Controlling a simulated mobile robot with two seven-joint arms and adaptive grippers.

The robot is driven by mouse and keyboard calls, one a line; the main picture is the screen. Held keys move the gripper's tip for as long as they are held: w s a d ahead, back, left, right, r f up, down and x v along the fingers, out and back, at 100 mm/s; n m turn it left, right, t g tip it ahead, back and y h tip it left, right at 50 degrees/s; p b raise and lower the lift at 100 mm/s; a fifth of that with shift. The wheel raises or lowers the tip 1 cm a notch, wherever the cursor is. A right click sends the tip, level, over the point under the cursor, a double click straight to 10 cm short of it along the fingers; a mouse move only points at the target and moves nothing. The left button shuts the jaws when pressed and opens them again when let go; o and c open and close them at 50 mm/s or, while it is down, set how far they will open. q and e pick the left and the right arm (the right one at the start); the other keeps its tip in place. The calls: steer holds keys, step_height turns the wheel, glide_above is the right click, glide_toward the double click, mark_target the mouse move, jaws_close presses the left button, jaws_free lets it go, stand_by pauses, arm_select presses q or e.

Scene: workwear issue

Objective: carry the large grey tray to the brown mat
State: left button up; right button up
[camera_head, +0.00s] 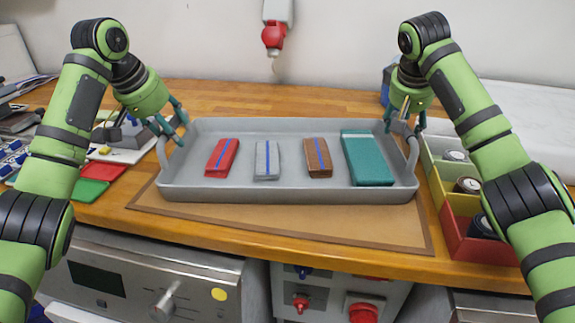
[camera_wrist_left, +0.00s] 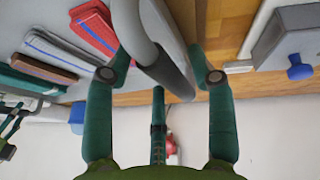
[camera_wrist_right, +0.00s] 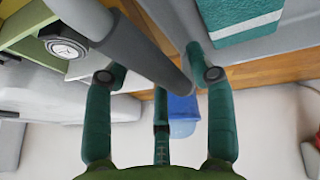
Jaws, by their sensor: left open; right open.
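The large grey tray (camera_head: 290,196) sits level over the back part of the brown mat (camera_head: 300,226), whose front strip shows bare. In it lie a red folded item (camera_head: 222,158), a grey one (camera_head: 267,161), a brown one (camera_head: 318,158) and a larger teal one (camera_head: 368,160). My left gripper (camera_head: 170,126) is open at the tray's left handle; in the left wrist view the handle (camera_wrist_left: 168,70) passes between the fingers. My right gripper (camera_head: 404,122) is open at the right handle; in the right wrist view that handle (camera_wrist_right: 150,60) also lies between the fingers.
Green, yellow and red bins (camera_head: 470,240) with round dark items stand close to the tray's right. Red and green flat pieces (camera_head: 88,190) and a grey device (camera_head: 128,135) lie at the left. A blue object (camera_wrist_right: 182,112) stands behind the right handle. Wooden counter shows behind the tray.

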steer(key=shift+a+r, duration=0.1)
steer(key=shift+r, duration=0.15)
arm_select(q)
steer(key=v, duration=1.1)
steer(key=shift+r, duration=0.25)
arm_select(e)
steer(key=v, duration=1.1)
steer(key=shift+s+r, duration=0.2)
arm_select(q)
steer(key=shift+s+a, duration=0.1)
